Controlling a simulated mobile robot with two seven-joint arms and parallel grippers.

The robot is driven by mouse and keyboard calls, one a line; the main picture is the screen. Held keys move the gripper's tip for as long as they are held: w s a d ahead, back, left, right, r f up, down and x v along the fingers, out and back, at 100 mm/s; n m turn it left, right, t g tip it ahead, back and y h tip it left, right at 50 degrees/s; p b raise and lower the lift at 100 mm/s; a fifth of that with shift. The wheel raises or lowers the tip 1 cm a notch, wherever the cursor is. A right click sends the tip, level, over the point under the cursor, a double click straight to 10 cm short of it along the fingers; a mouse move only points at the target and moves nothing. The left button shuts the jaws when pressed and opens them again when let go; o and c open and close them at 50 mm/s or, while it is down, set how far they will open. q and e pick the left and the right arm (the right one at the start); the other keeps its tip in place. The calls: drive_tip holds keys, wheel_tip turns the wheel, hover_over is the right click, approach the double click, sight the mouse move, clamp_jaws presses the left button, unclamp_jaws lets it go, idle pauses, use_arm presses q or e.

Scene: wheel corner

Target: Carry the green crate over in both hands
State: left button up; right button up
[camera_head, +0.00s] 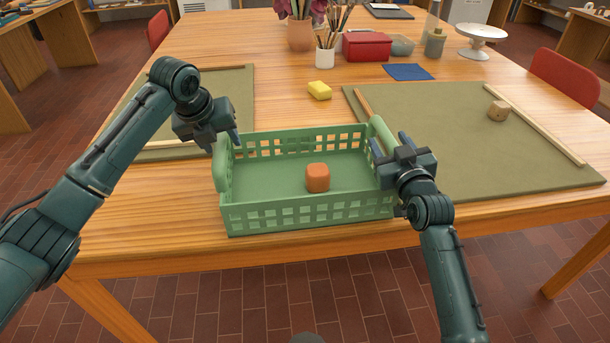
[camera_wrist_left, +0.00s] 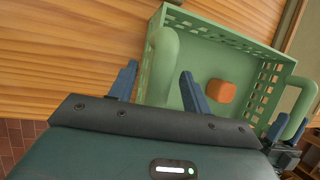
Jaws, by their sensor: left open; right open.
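The green crate (camera_head: 300,217) stands on the wooden table near its front edge, with lattice walls and a raised handle at each end. An orange block (camera_head: 317,178) lies inside it; it also shows in the left wrist view (camera_wrist_left: 221,91). My left gripper (camera_head: 224,143) is open at the crate's left handle (camera_head: 221,165). In the left wrist view its fingers (camera_wrist_left: 157,88) point toward that handle, one on each side of it. My right gripper (camera_head: 391,150) is open at the crate's right handle (camera_head: 383,134); whether it touches the handle is unclear.
A yellow sponge (camera_head: 319,90) lies behind the crate. A red box (camera_head: 367,46), brush pots and a cake stand (camera_head: 480,36) are further back. Bare table lies left of the crate.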

use_arm(q)
drive_tip(key=shift+w+f, duration=0.1)
drive_tip(key=shift+f, duration=0.15)
use_arm(e)
drive_tip(key=shift+w+a, duration=0.1)
drive_tip(key=shift+w, duration=0.15)
use_arm(q)
drive_tip(key=shift+c, duration=0.3)
use_arm(e)
drive_tip(key=shift+c, duration=0.3)
use_arm(q)
clamp_jaws()
use_arm(e)
clamp_jaws()
